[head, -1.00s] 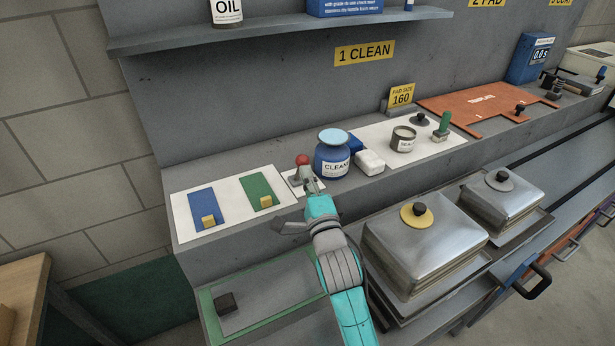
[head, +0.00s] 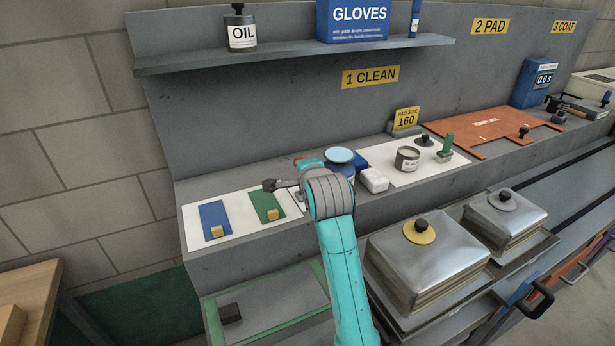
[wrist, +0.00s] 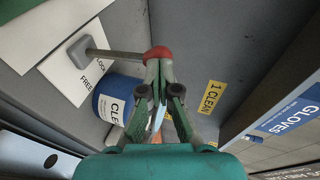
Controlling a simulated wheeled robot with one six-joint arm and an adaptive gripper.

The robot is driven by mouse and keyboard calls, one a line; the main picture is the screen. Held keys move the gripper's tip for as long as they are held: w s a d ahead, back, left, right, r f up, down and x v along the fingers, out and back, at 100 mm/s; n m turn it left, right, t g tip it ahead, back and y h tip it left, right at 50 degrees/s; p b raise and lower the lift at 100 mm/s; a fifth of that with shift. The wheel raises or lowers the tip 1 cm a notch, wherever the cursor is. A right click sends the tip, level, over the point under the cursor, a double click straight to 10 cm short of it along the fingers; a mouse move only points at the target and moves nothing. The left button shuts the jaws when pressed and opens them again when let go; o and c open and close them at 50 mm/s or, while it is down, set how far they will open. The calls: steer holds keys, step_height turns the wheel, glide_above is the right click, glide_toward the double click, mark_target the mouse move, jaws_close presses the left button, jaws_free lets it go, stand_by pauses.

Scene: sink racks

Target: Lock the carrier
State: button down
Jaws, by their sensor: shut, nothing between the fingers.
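In the head view my gripper (head: 312,168) mostly hides the lever, and only a bit of red shows. I cannot tell which word the lever points to. A green-edged grey panel (head: 262,298) with a dark block lies below the bench; no part is labelled as carrier.
A blue CLEAN jar (wrist: 110,98) stands close beside the lever. White sponge (head: 373,180) and open tin (head: 407,158) are to the right. Blue and green pads (head: 214,218) lie left. A shelf (head: 290,58) overhangs the back; lidded metal boxes (head: 430,262) stand lower right.

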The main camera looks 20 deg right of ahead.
mark_target(297, 159)
steer(key=shift+w+a+g, duration=0.15)
steer(key=shift+w+g, duration=0.4)
steer(key=shift+w, duration=0.35)
steer(key=shift+w+a+g, duration=0.1)
steer(key=shift+w+g, duration=0.45)
steer(key=shift+w, duration=0.35)
steer(key=shift+r, duration=0.1)
